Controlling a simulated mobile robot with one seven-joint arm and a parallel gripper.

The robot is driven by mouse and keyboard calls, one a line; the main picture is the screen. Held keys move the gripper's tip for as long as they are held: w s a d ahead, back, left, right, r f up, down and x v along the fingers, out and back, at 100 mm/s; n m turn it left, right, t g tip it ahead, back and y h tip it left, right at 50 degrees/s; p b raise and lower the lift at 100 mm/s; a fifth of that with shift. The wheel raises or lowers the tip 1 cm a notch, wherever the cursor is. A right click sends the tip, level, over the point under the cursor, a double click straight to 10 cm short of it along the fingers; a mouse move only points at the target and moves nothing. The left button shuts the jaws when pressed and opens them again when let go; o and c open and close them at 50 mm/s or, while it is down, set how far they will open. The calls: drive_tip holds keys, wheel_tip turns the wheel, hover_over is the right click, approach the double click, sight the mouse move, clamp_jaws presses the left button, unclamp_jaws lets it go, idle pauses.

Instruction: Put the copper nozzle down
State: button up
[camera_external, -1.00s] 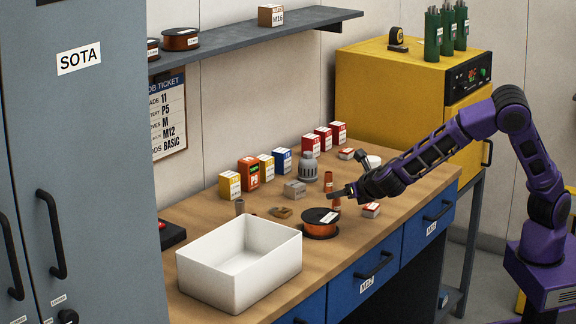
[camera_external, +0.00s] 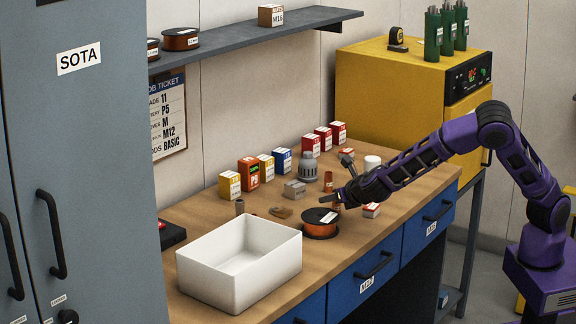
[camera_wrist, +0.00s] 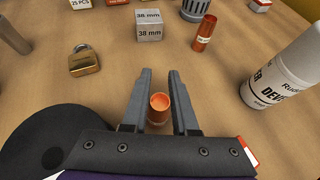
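A copper nozzle (camera_wrist: 159,108) stands between the two fingers of my gripper (camera_wrist: 159,92) in the wrist view, its open top facing the camera. The fingers sit close on both sides of it, and my gripper looks shut on it. In the external view my gripper (camera_external: 328,200) is low over the workbench (camera_external: 345,235), just behind the wire spool, and only a bit of the nozzle (camera_external: 337,207) shows. I cannot tell whether its base touches the bench. A second, similar copper piece (camera_wrist: 204,34) stands farther back, also visible in the external view (camera_external: 328,180).
The orange wire spool (camera_external: 320,230) is close in front of the nozzle. A white bin (camera_external: 238,277) is at the left. Bare bench lies between padlock and fingers.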

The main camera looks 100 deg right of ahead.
clamp_jaws()
